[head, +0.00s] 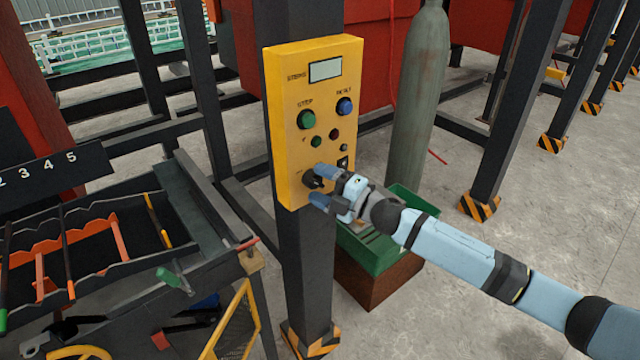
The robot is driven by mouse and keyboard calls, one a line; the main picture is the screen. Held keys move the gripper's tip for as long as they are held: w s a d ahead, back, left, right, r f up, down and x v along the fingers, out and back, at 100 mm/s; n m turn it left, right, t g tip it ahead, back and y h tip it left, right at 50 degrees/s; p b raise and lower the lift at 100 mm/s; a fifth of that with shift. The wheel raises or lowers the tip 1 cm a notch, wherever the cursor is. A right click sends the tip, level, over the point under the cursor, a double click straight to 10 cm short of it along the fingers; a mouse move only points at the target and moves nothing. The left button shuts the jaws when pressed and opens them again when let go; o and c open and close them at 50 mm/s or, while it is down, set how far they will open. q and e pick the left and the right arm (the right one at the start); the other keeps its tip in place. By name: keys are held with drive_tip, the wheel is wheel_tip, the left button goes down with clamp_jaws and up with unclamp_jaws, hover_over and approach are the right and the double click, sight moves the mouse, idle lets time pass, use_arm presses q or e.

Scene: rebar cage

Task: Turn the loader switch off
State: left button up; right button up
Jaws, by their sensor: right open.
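A yellow control box (289,75) is fixed to a dark upright post. It bears a small display, a green button, a blue button, smaller round buttons and a black rotary switch (312,179) low on its face. My right gripper (316,185) is open at the lower part of the box, with its fingers on either side of the black switch. The fingers partly hide the switch, so its setting and any touch cannot be told. A small black fitting (343,163) sits just right of the fingers. My left gripper is out of view.
A grey gas cylinder (420,90) stands right of the box. A green crate (385,254) on a brown block is below my right arm. A dark rack bench (190,220) with numbered slots fills the left. Open concrete floor lies at the right.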

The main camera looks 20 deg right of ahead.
drive_tip(key=b+v, duration=0.3)
drive_tip(key=v, duration=1)
drive_tip(key=shift+s+d, duration=0.15)
drive_tip(key=shift+d, duration=0.1)
